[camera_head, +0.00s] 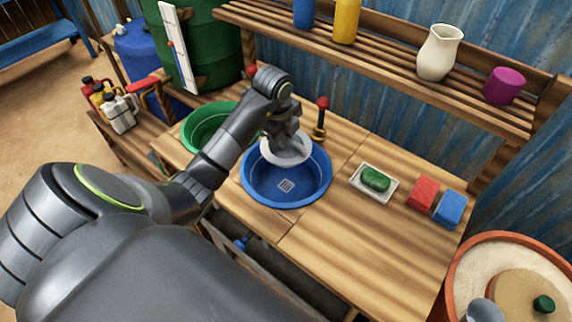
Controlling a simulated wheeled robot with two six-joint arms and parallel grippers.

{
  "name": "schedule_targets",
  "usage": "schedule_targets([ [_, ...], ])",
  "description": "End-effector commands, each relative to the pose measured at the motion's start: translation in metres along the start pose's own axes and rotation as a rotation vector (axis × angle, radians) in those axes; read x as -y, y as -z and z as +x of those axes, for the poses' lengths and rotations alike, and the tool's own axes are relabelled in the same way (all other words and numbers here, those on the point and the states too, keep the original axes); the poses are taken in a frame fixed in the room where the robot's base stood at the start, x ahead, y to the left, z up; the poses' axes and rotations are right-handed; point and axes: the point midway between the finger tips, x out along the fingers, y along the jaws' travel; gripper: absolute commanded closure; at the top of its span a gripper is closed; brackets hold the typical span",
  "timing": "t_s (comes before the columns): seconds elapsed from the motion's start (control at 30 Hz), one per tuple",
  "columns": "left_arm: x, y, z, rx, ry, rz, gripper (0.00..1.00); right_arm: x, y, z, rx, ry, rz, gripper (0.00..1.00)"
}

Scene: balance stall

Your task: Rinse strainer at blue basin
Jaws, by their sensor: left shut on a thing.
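The blue basin (257,190) is set in the wooden counter at the middle of the view, with a square drain grid in its floor. My left gripper (286,140) is above the back of the basin, pointing down. It is shut on the white round strainer (287,154), which it holds over the basin's far part. The gripper's fingers partly cover the strainer. I cannot tell whether the strainer touches the basin. A tap with a red knob (322,104) stands just behind the basin. My right gripper is not in view.
A green basin (192,138) sits left of the blue one, partly behind my arm. A soap dish (358,184) with green soap (376,179), a red sponge (422,193) and a blue sponge (448,207) lie to the right. A slatted shelf (390,62) runs above the back.

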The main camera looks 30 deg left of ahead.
Motion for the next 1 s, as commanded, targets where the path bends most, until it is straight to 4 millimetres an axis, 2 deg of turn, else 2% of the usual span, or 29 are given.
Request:
schedule_targets([
  [0.57,0.0,0.0,-0.002,0.0,0.001,0.0,1.0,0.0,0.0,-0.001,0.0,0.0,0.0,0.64],
  [1.0,0.008,0.0,-0.039,0.0,0.001,0.001,1.0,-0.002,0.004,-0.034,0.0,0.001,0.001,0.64],
])
